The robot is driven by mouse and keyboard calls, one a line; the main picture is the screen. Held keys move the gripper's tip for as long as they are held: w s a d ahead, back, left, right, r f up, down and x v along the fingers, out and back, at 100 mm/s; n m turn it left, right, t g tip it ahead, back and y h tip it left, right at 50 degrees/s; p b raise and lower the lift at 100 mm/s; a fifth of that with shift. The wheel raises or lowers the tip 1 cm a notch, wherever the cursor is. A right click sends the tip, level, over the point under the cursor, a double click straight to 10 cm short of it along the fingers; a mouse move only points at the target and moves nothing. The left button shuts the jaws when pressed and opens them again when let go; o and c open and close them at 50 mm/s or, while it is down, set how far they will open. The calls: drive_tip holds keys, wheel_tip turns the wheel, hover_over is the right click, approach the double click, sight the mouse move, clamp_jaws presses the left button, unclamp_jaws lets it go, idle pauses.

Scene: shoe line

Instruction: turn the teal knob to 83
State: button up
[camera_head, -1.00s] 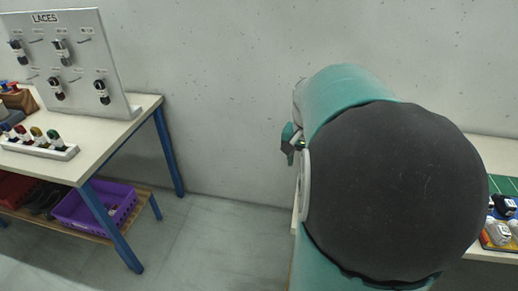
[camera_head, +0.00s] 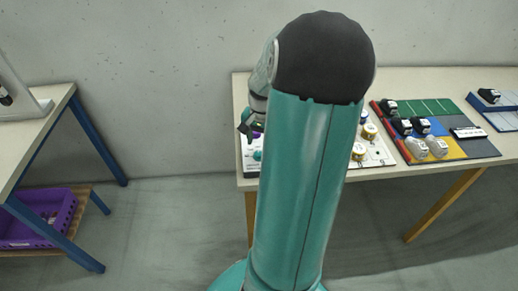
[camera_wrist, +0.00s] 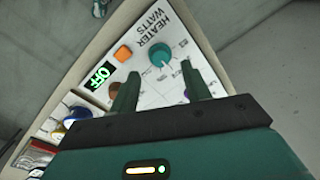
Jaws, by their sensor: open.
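The teal knob (camera_wrist: 160,54) sits on a white panel (camera_wrist: 147,92) marked HEATER WATTS, with a printed dial around it. In the head view the teal knob (camera_head: 257,155) shows small at the table's left end, partly behind my arm. My gripper (camera_wrist: 160,70) is open and empty; its two fingers point toward the panel on either side of a line to the knob, which shows just beyond the fingertips. It also shows in the head view (camera_head: 246,128), above the panel. A green display (camera_wrist: 98,76) reads OFF. The knob's exact setting is too small to read.
An orange button (camera_wrist: 122,53) lies left of the knob. A brown knob (camera_wrist: 115,89) and a purple knob (camera_wrist: 187,94) are near my fingers. Right along the table (camera_head: 420,83) is a coloured board with shoes (camera_head: 437,147). Another table (camera_head: 40,130) stands left.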

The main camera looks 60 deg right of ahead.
sight(259, 153)
wheel_tip(259, 153, down, 4)
drive_tip(key=shift+w+f, duration=0.1)
drive_tip(key=c, duration=1)
